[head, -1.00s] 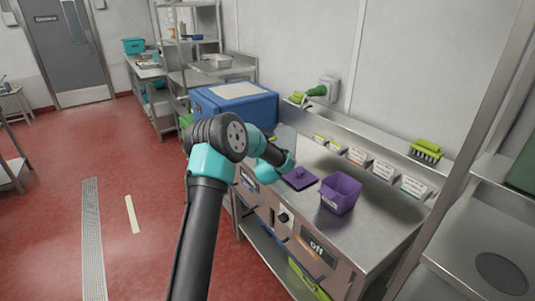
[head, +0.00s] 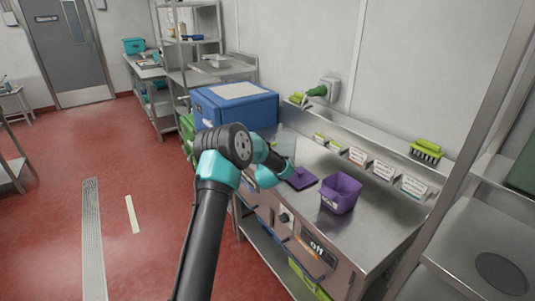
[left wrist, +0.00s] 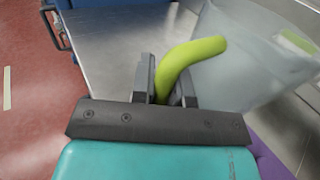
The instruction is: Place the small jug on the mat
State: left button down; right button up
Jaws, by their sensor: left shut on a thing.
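The small jug (left wrist: 245,65) is translucent with a yellow-green handle (left wrist: 188,60). My left gripper (left wrist: 168,82) is shut on that handle, and the jug body lies to its right in the left wrist view. In the head view the jug shows only faintly behind my left arm, and the fingers are hidden. A flat purple square (head: 301,179) lies on the steel counter just right of my left wrist, with a small raised part on it. I cannot tell whether it is the mat or a lid. A purple edge (left wrist: 268,158) shows below the jug. My right gripper is not in view.
An open purple tub (head: 341,194) stands on the counter right of the purple square. A large blue box (head: 236,112) is at the counter's far end. Signs (head: 384,170) and a green brush (head: 426,151) line the back ledge. Bare counter (head: 378,222) is free at the near right.

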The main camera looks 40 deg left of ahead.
pick_arm(q)
jog(key=shift+f, duration=0.1)
jog(key=c, duration=1.1)
grip_release()
jog(key=shift+s+d, duration=0.25)
jog(key=shift+s, duration=0.1)
jog(key=v, duration=1.1)
